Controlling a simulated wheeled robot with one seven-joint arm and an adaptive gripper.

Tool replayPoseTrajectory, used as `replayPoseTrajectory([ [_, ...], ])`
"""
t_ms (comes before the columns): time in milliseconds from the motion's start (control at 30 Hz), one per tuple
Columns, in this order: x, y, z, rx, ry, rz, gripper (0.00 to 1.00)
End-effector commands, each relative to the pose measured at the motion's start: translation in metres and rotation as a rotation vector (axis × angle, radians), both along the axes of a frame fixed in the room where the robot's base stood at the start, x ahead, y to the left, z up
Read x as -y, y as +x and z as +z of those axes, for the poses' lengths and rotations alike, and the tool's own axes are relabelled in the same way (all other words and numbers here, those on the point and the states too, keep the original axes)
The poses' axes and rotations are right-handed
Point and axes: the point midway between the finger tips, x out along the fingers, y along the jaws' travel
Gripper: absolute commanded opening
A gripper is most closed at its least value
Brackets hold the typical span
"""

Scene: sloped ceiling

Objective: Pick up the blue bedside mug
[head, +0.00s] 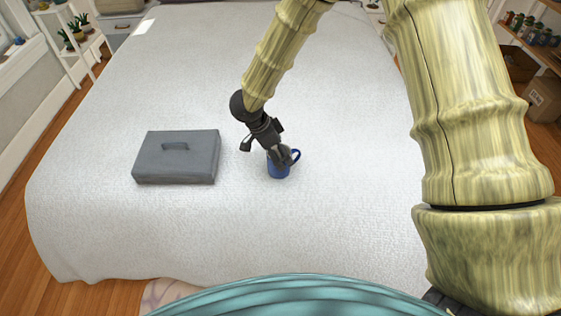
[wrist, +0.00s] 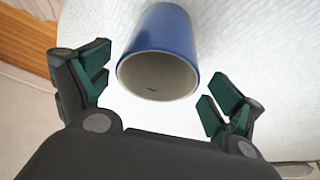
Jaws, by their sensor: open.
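The blue mug (head: 278,169) stands on the white bed (head: 330,215) in the head view, with its handle toward the right. My gripper (head: 283,160) is right at the mug from above and hides part of its rim. In the wrist view the mug (wrist: 170,35) shows its blue outside and pale inside, with its mouth toward me. My gripper (wrist: 156,100) is open there, with one finger to the left of the mug and one to the right. Gaps show between the fingers and the mug. The handle is not visible in the wrist view.
A grey box with a handle (head: 177,157) lies on the bed to the left of the mug. The bed around them is clear. A white plant stand (head: 85,55) is at the far left, and shelves with a cardboard box (head: 541,98) are at the right.

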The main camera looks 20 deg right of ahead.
Motion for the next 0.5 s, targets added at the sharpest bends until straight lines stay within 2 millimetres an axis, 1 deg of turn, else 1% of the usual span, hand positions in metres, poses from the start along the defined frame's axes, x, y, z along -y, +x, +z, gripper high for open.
replayPoseTrajectory([
  [167,0.007,-0.002,-0.017,-0.002,-0.002,0.001,0.93],
  [300,0.014,-0.002,-0.034,-0.002,-0.002,0.001,0.93],
  [500,0.018,-0.001,-0.046,0.0,-0.001,0.003,0.93],
])
